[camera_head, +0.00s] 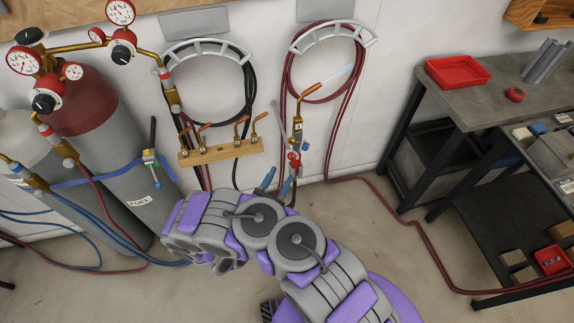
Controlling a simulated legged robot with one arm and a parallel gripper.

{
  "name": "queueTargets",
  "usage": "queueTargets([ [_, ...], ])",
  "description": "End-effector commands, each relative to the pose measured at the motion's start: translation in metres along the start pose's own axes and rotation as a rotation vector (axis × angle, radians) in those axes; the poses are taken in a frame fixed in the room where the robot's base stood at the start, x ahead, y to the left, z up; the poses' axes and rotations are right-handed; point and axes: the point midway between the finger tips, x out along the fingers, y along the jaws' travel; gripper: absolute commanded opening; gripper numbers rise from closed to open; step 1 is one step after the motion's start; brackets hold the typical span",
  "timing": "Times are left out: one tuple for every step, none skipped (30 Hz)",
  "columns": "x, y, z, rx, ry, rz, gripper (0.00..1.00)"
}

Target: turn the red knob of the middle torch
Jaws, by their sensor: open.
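One torch (298,122) is clearly visible, upright against the white wall in front of the red hose coil. It has a brass body and a copper tip angled up to the right. Its red knob (293,157) is low on the body, with a blue knob (305,144) just above and to the right. I see no other whole torch to compare as left or right. My gripper (277,183) shows as two blue-grey fingers, spread apart, below and left of the red knob. They appear empty. My purple and grey arm hides the rest of the gripper.
A pale streak (340,75) extends from the torch tip. Left of the torch, a wooden rack (222,153) holds several copper tips. Gas cylinders (115,130) with gauges stand at left. A workbench (465,95) with a red tray (458,71) is at right. A red hose crosses the floor.

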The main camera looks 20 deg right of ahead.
Motion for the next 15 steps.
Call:
queueTargets([
  [0.010,-0.001,-0.001,0.000,-0.003,-0.004,0.54],
  [0.016,0.000,-0.001,0.000,-0.003,-0.004,0.54],
  [0.022,-0.001,-0.001,0.000,-0.003,-0.004,0.54],
  [0.027,-0.001,-0.001,-0.001,-0.002,-0.004,0.54],
  [0.031,-0.001,-0.001,-0.001,-0.001,-0.004,0.54],
  [0.036,-0.001,-0.001,0.000,-0.002,-0.004,0.54],
  [0.040,0.000,-0.001,0.001,-0.002,-0.003,0.54],
  [0.043,0.000,0.000,0.001,-0.002,-0.002,0.54],
  [0.047,0.001,0.000,0.001,-0.003,-0.002,0.54],
  [0.049,0.001,0.000,0.002,-0.003,-0.002,0.54],
  [0.051,0.001,0.000,0.001,-0.003,-0.001,0.54],
  [0.053,0.001,0.001,0.001,-0.003,-0.001,0.54],
  [0.055,0.001,0.001,0.001,-0.003,-0.001,0.54],
  [0.056,0.001,0.001,0.000,-0.003,-0.001,0.54],
  [0.056,0.001,0.001,0.000,-0.002,0.000,0.54],
])
